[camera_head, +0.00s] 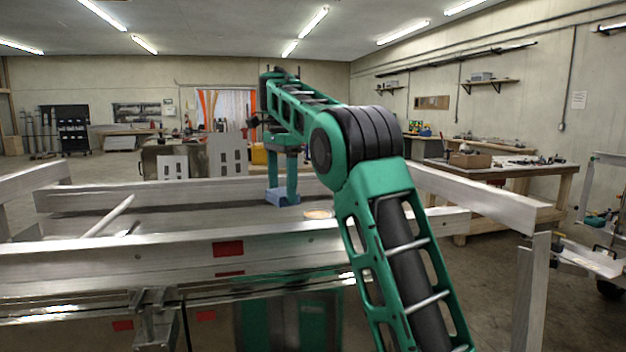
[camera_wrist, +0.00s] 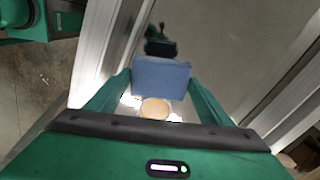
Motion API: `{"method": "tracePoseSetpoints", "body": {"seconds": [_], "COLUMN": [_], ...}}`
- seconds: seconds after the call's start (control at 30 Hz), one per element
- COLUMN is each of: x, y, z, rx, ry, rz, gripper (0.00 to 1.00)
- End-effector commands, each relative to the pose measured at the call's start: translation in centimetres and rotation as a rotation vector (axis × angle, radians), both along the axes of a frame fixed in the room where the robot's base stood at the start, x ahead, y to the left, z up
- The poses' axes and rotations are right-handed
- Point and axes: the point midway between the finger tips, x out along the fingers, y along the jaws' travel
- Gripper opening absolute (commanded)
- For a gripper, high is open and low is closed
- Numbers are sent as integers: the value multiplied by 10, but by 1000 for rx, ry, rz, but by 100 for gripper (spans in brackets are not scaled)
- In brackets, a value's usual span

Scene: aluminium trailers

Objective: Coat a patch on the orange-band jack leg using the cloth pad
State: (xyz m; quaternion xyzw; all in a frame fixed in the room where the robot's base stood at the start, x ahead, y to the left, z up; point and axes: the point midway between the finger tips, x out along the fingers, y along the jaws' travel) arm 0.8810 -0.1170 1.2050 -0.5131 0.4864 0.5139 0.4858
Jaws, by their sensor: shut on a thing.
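My gripper (camera_head: 283,190) points down over the trailer bed and is shut on a blue cloth pad (camera_head: 280,197). In the wrist view the pad (camera_wrist: 160,76) sits between the two green fingertips. A round tan-topped thing (camera_wrist: 155,109), perhaps an open tin, shows just below the pad in the wrist view; it also shows in the head view (camera_head: 318,213), on the bed to the right of the pad. I cannot tell whether the pad touches the bed. No jack leg with an orange band can be made out.
The trailer's aluminium near rail (camera_head: 120,262), with red markers, and its far rail (camera_head: 130,193) flank the bed. A loose bar (camera_head: 108,216) leans at the left of the bed. A wooden workbench (camera_head: 505,168) stands at the right. Open floor shows at the back left.

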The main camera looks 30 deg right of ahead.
Motion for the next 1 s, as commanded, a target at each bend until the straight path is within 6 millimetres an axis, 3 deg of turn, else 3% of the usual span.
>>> {"method": "tracePoseSetpoints", "body": {"seconds": [0.47, 0.8, 1.0], "x": [-1, 5, 4], "y": [-23, -107, -135], "z": [0, 4, 5], "rx": [1, 3, 0], "ry": [0, 0, -2], "rz": [-11, 153, 216], "gripper": [56, 56, 56]}}
